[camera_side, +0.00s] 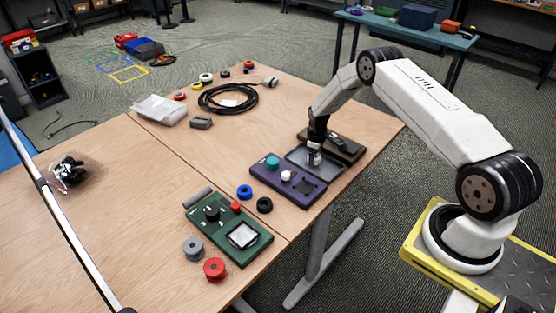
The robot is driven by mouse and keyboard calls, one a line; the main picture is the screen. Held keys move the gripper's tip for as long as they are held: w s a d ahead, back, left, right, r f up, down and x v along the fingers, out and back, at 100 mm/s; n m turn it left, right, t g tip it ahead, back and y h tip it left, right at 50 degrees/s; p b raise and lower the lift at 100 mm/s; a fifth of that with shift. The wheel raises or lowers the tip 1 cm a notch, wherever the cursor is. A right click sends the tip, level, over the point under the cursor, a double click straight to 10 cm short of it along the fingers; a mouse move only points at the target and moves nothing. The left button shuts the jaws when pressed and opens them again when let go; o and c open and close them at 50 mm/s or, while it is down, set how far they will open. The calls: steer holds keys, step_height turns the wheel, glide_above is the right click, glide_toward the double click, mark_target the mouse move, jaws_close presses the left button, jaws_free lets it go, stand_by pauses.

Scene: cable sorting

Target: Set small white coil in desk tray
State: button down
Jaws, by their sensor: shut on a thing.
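My gripper (314,160) points down over the grey desk tray (331,172), at the right part of the table. It is shut on a small pale thing that looks like the small white coil. The fingers hide most of it, and I cannot tell whether it touches the tray floor. The tray's left side and front edge show around the gripper.
A purple panel (272,178) with knobs lies just in front of the tray. A dark brown tray (346,147) is behind it. A green panel (222,246), blue ring (245,192) and black ring (264,205) lie nearer. A black cable coil (236,107) lies farther back.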

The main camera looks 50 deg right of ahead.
steer(key=shift+f, duration=0.45)
steer(key=shift+f, duration=0.15)
jaws_free()
step_height(320, 180, up, 12)
stand_by(0.9)
steer(key=shift+r, duration=0.2)
